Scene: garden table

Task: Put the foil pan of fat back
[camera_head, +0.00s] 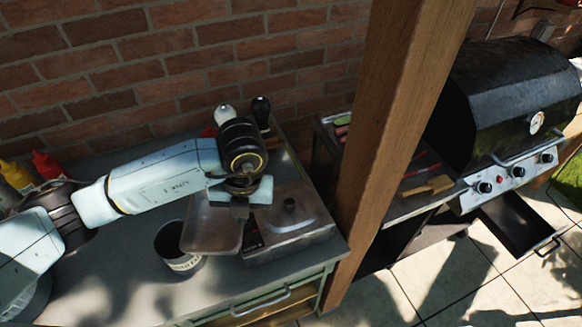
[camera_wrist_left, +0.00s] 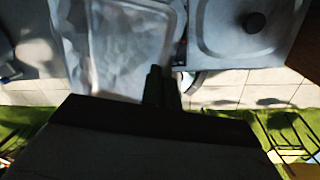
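The foil pan (camera_head: 210,226) is a shallow, greyish rectangular tray. It hangs tilted above the counter at the left of the lidded metal pan, overlapping the dark can in the head view. My left gripper (camera_head: 240,208) is at its right edge. In the left wrist view the foil pan (camera_wrist_left: 130,45) fills the upper left, with a crumpled, shiny inside; I cannot make out any fat. The left fingers (camera_wrist_left: 163,82) are close together on its right rim, shut on it. The black drawer (camera_head: 520,220) under the grill is pulled out and looks empty. My right gripper is not in view.
A lidded metal pan (camera_head: 290,222) and a dark can (camera_head: 178,248) stand on the grey counter (camera_head: 110,285). A wooden post (camera_head: 395,110) rises between the counter and the black grill (camera_head: 515,95). Ketchup (camera_head: 46,165) and mustard (camera_head: 16,175) bottles stand at the left.

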